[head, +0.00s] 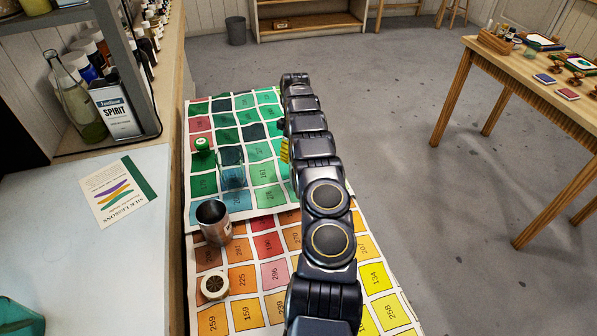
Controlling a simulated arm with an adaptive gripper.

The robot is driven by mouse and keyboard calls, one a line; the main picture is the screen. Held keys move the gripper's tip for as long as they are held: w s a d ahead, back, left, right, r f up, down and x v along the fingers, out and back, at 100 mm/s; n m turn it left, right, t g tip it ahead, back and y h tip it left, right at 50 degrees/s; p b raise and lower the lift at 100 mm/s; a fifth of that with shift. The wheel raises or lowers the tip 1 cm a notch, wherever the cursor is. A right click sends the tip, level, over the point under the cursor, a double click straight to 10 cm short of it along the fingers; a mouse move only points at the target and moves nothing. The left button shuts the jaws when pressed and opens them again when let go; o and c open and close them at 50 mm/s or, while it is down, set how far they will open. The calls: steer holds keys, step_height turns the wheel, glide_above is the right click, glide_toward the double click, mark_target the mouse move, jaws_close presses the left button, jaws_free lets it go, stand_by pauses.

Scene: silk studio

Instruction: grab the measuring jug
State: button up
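A clear, see-through vessel (232,170), which looks like the measuring jug, stands on the green part of a colour chart, left of my arm. Its handle and markings are too faint to make out. A grey metal cup (213,224) stands nearer, on the edge between the green and orange charts. My arm reaches from the bottom of the head view up to the far edge of the charts. My gripper does not show; the arm's far end hides whatever is beyond or below it.
A green-topped item (203,147) stands left of the clear vessel, and a white round item (214,286) lies in front of the cup. A yellow object (285,151) is partly hidden by my arm. A shelf (147,105) with bottles and a tin borders the left side.

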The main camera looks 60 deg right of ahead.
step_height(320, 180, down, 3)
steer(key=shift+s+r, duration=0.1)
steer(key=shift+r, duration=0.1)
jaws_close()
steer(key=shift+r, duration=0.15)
